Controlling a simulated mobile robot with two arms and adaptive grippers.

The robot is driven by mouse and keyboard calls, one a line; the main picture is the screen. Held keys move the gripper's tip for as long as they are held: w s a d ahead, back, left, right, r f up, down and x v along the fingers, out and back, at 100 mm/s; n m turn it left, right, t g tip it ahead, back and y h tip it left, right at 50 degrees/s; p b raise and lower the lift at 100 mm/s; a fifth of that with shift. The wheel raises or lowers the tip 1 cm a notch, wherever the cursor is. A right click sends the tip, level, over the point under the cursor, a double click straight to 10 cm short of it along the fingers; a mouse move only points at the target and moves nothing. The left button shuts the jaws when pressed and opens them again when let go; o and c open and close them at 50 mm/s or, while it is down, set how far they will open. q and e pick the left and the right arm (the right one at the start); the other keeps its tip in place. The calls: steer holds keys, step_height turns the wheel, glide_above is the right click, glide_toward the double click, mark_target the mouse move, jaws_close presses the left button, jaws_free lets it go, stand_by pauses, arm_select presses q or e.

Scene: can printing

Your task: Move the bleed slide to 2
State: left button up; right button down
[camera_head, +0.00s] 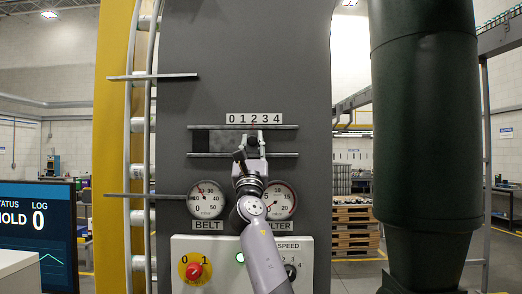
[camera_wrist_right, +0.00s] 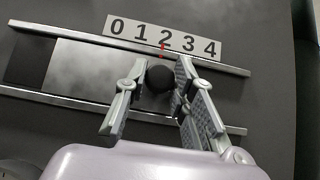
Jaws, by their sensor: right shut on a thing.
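The bleed slide is a grey plate (camera_wrist_right: 80,72) between two horizontal rails, with a round black knob (camera_wrist_right: 160,79). A red pointer mark (camera_wrist_right: 163,48) above the knob lies at the 2 on the white 0-to-4 scale (camera_wrist_right: 190,42). The scale also shows in the head view (camera_head: 253,118). My right gripper (camera_head: 252,140) is in front of the slide below the 2. In the wrist view its fingers (camera_wrist_right: 158,88) are shut on the knob, one on each side. The gripper hides the knob in the head view. My left gripper is not in view.
A dark opening (camera_head: 200,140) shows at the left end of the rails. The belt gauge (camera_head: 206,199) and filter gauge (camera_head: 281,200) sit below. A control box (camera_head: 215,245) with a red knob (camera_head: 194,270) is lower. A green duct (camera_head: 425,130) stands to the right.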

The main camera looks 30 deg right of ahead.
steer(key=shift+d, duration=0.1)
steer(key=c, duration=1.4)
jaws_free()
steer(key=shift+o, duration=0.2)
steer(key=shift+s, duration=0.1)
steer(key=v, duration=1.2)
